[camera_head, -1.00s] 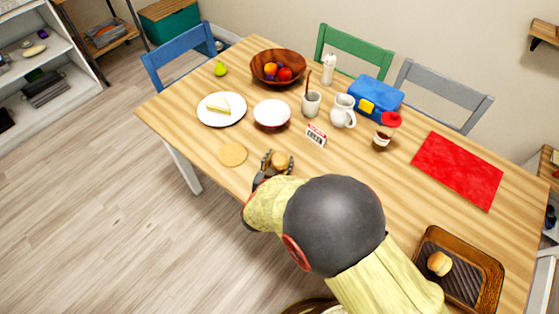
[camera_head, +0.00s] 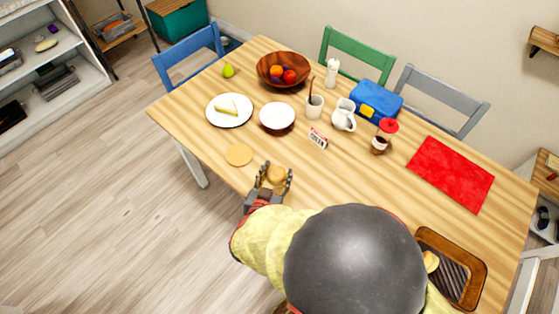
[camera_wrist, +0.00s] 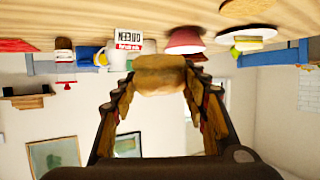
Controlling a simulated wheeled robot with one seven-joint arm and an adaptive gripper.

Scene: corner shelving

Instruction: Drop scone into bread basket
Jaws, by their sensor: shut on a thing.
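My gripper (camera_head: 272,176) is shut on a round golden-brown scone (camera_head: 277,175), over the near edge of the wooden table. In the wrist view, which looks upside down, the scone (camera_wrist: 160,75) sits between the fingertips. At the lower right of the head view is a brown wooden tray (camera_head: 478,268) with a dark ribbed bottom and a bread roll (camera_head: 431,261) in it. My arm partly hides this tray. I cannot tell whether it is the bread basket. A sliver of something brown shows below my arm at the bottom edge, too hidden to name.
A cork round (camera_head: 238,154), a cake plate (camera_head: 229,121), a bowl (camera_head: 277,116) and a small sign (camera_head: 318,138) lie beyond my gripper. A jar (camera_head: 381,143) and a red mat (camera_head: 451,174) are farther right. Bare table lies between the sign and the tray.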

